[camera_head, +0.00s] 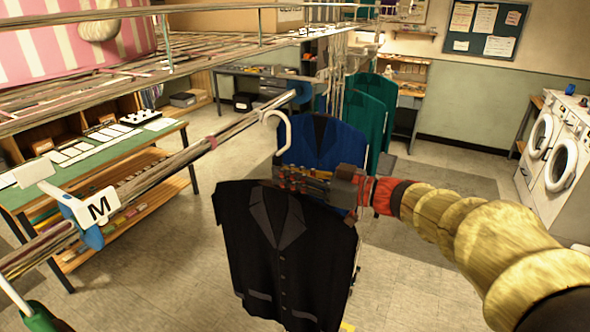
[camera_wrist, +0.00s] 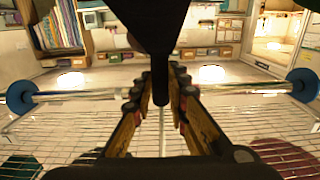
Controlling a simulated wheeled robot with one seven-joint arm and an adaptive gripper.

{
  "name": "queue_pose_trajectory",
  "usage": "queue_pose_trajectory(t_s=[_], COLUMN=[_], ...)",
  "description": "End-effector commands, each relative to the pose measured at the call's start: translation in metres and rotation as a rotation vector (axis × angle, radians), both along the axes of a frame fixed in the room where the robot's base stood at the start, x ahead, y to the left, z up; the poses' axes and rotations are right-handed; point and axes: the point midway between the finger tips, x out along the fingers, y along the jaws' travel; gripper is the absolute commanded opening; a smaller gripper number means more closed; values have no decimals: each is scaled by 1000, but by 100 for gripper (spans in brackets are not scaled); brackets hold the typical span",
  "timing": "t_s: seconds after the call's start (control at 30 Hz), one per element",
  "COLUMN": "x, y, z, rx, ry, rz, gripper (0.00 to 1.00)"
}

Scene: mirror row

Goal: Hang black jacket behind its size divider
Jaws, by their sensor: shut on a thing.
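The black jacket (camera_head: 285,255) hangs upright from a hanger with a white hook (camera_head: 283,130). My gripper (camera_head: 290,178) is shut on the hanger just above the jacket's collar. The hook's top overlaps the metal rail (camera_head: 180,158) in the head view; I cannot tell if it rests over it. A blue divider marked M (camera_head: 97,210) sits on the rail at lower left. Another blue divider (camera_head: 301,92) is farther along it. In the wrist view my gripper (camera_wrist: 160,88) is between two blue discs, left (camera_wrist: 20,97) and right (camera_wrist: 303,84); no lettering shows on them.
A blue jacket (camera_head: 325,150) and green jackets (camera_head: 372,105) hang farther along. A slatted rack (camera_head: 120,75) spans the upper left. A green-topped table (camera_head: 165,132) stands at left, washing machines (camera_head: 560,150) at right.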

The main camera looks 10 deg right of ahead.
Motion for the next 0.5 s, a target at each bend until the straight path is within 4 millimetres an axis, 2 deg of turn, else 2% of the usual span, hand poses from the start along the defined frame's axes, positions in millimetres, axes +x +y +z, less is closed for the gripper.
queue_pose_trajectory(t_s=[0.5], x=[22], y=[30], z=[4], rx=[2], ry=[-1], rz=[1], gripper=[0])
